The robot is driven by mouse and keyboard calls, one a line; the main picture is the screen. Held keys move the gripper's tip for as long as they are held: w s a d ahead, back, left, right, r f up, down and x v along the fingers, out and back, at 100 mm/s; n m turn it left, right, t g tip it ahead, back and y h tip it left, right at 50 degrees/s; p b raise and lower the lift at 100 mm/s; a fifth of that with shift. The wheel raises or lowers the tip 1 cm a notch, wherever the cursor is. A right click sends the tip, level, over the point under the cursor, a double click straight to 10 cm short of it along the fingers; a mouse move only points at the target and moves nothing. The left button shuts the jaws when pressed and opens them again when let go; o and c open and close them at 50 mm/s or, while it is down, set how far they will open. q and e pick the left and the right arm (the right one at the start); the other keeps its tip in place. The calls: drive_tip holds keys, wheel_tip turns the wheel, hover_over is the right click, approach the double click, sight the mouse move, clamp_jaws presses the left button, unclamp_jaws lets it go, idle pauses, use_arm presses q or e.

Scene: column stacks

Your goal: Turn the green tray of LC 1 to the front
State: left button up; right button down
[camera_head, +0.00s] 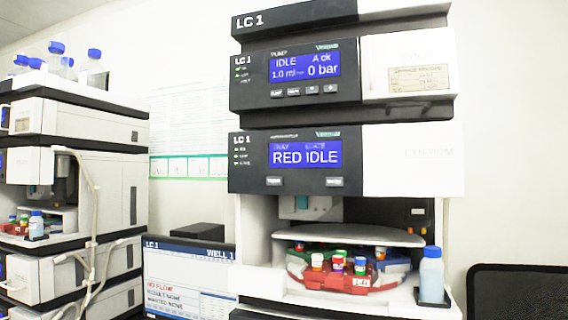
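The LC 1 stack stands right of centre, with its autosampler module (395,160) above an open bay. The module's blue display (307,154) reads RED and IDLE. In the bay, the red tray (340,283) faces the front and holds several vials with coloured caps. A little of the green tray (318,247) shows behind it, mostly hidden under a pale plate (350,234). A blue-grey tray (392,268) shows at the right. Neither of my grippers is in view.
A blue-capped bottle (432,276) stands at the bay's front right. The LC 1 monitor (190,278) at lower left reads NO FLOW. Another stack (100,170) with tubing and bottles stands at far left. A black chair back or screen (518,292) is at lower right.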

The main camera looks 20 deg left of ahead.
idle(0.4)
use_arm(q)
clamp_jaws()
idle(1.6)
